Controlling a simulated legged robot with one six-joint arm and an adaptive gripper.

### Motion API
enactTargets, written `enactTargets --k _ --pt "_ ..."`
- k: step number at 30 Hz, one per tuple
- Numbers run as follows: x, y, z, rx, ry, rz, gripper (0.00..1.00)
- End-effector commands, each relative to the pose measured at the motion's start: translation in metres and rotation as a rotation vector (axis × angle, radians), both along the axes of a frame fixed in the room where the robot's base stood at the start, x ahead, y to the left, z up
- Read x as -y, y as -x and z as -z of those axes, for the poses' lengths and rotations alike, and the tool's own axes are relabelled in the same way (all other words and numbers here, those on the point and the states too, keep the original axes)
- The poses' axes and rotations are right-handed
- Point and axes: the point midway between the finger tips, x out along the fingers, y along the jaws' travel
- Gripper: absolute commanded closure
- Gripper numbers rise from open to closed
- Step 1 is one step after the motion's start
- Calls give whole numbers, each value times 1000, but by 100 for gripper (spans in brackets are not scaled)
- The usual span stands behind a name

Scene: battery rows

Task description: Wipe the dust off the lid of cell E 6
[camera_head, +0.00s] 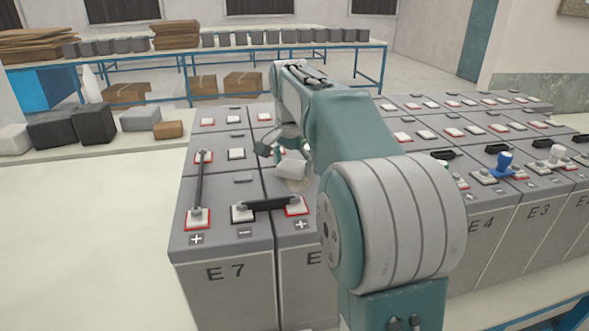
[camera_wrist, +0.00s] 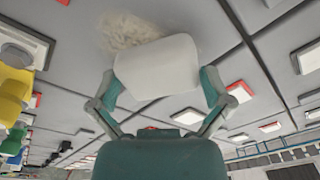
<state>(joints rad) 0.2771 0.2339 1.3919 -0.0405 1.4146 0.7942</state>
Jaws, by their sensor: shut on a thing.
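My gripper (camera_head: 290,165) is shut on a white wiping pad (camera_wrist: 155,66); the pad also shows in the head view (camera_head: 292,170). In the wrist view my gripper's fingers (camera_wrist: 158,78) clasp the pad from both sides. A pale beige dust patch (camera_wrist: 130,28) lies on a grey lid just beyond the pad's far edge. The cell beside E 7 has its lid (camera_head: 280,232) under my gripper; its front label shows an E, with the number hidden by my arm. Whether the pad touches the lid is unclear.
Cell E 7 (camera_head: 223,285) stands at the left, with a black bar (camera_head: 270,204) bridging to its neighbour. Cells E 4 (camera_head: 480,250) and E 3 (camera_head: 538,225) stand right, with a blue-handled tool (camera_head: 504,162) on top. A bench (camera_head: 215,48) stands behind.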

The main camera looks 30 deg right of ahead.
Motion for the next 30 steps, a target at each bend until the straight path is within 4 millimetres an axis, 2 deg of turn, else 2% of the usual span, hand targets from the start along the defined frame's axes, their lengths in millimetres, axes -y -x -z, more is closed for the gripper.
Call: enactTargets --k 8,21,25,30 --pt "3 -10 1 0 0 0 59" --pt "12 -41 4 8 0 0 57" --pt "12 -42 5 6 -2 0 57" --pt "9 -30 5 4 -3 0 57"
